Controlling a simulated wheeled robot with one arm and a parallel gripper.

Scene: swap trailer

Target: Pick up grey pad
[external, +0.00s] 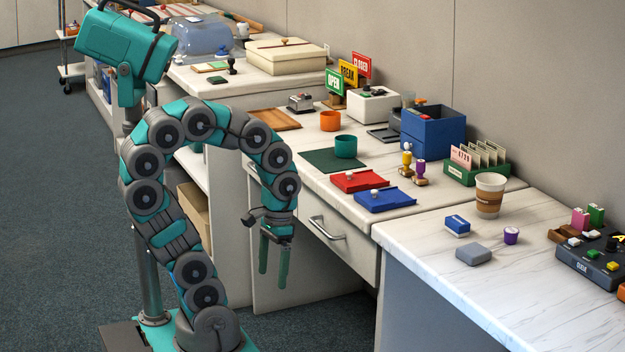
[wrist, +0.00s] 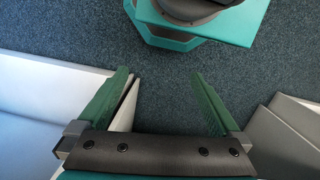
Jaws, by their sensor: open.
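The grey pad (external: 473,254) is a small flat grey block lying on the near white counter (external: 440,290), close to its front edge, in the external view. A blue and white block (external: 457,226) lies just behind it. My gripper (external: 273,272) hangs with its green fingers pointing down in front of the drawer, well left of the pad and apart from it. In the wrist view my gripper (wrist: 160,88) is open and empty, with carpet between its fingers. The pad does not show in the wrist view.
A purple cup (external: 511,235) and a coffee cup (external: 489,195) stand right of and behind the pad. A dark button box (external: 598,262) is at the far right. Red (external: 358,181) and blue (external: 385,199) trays lie on the adjoining counter. The near counter's front is clear.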

